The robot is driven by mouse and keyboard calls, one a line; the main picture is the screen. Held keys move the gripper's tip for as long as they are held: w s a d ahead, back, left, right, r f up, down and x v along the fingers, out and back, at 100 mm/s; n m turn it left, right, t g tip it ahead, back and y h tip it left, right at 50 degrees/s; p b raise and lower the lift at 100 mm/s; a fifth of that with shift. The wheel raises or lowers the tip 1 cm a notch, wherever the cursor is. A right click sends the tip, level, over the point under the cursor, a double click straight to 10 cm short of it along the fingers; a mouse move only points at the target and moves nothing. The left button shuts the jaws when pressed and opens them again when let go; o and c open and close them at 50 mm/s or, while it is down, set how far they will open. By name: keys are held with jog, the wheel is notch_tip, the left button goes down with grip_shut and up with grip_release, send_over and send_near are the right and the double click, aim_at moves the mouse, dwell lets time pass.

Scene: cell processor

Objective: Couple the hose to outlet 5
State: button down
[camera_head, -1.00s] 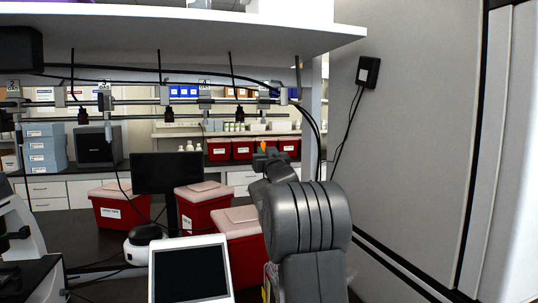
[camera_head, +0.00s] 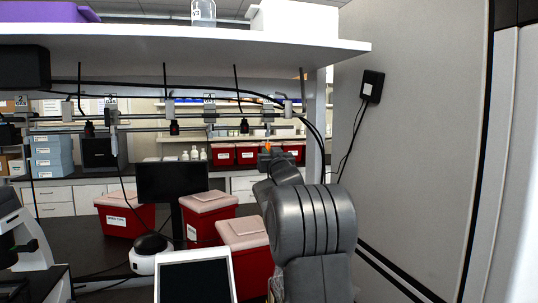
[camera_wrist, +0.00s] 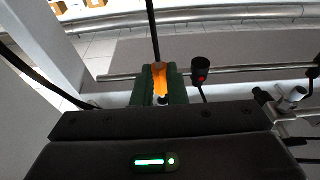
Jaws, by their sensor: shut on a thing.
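My gripper (camera_head: 270,154) is at the end of my raised arm, in front of the right part of the rail. In the wrist view my gripper's green fingers (camera_wrist: 160,90) are shut on an orange piece of the hose (camera_wrist: 160,78). A dark line runs upward from behind it. The orange also shows in the head view. Numbered outlets hang on the rail: outlet 3 (camera_head: 112,116) and outlet 4 (camera_head: 210,114) can be read. A fitting on the rail (camera_head: 267,112) stands above my gripper; I cannot read its number. I cannot tell whether the hose touches it.
A black fitting with a red face (camera_wrist: 200,76) hangs close to the right of my fingers. A grey valve (camera_wrist: 287,101) sits farther right. The shelf (camera_head: 190,45) spans above, a post and grey wall (camera_head: 415,150) stand right. Red bins (camera_head: 245,240) and a monitor (camera_head: 170,180) stand below.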

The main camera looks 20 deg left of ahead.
jog(key=shift+r, duration=0.2)
jog(key=shift+r+p, duration=0.5)
jog(key=shift+p, duration=0.1)
jog(key=shift+r, duration=0.3)
dwell(0.3)
jog(key=c, duration=1.4)
grip_release()
jog(key=shift+f, duration=0.1)
jog(key=b+v, duration=0.4)
jog(key=v, duration=1)
